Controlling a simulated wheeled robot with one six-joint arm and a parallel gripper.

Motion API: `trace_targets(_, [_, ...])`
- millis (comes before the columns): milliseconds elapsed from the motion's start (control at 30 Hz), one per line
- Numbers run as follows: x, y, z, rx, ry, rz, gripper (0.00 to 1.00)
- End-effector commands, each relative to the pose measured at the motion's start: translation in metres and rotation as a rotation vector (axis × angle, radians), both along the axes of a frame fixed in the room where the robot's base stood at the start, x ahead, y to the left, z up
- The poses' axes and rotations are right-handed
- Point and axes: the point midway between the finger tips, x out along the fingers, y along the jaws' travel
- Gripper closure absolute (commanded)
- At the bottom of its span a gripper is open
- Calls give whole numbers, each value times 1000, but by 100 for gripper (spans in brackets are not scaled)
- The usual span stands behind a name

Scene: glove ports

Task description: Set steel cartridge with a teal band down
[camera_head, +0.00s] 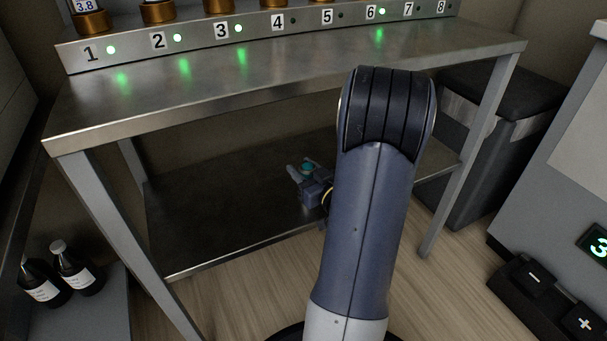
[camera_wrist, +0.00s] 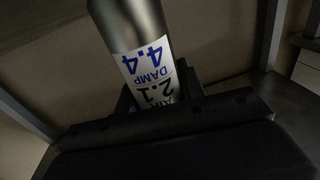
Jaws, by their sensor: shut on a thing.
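The steel cartridge (camera_wrist: 130,25) fills the upper middle of the wrist view, a bare metal cylinder with a white label. The label reads upside down, with DAMP 4.4 and 2.1 in view. My gripper (camera_wrist: 158,92) is shut on it, with dark jaws on both sides of the label. In the head view my gripper (camera_head: 301,172) is small, under the bench top and over the lower shelf, left of my arm. A teal patch of the cartridge (camera_head: 309,168) shows between the jaws. Its lower end is hidden, so I cannot tell whether it touches the shelf.
The steel bench (camera_head: 290,85) has a numbered rail (camera_head: 200,38) with several green lights along its back. The lower shelf (camera_head: 215,220) looks clear left of my gripper. Bench legs stand on both sides. A dark bin (camera_head: 490,150) is at right, dark bottles (camera_head: 78,270) at lower left.

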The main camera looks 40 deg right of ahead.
Motion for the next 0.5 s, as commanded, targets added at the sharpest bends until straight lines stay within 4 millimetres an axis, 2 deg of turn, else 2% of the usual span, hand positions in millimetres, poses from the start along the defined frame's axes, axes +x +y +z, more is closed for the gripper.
trace_targets(333, [0,0,-4,-2,-2,0,93])
trace_targets(367, [0,0,-4,-2,-1,0,62])
trace_targets(500, [0,0,-3,-1,-1,0,50])
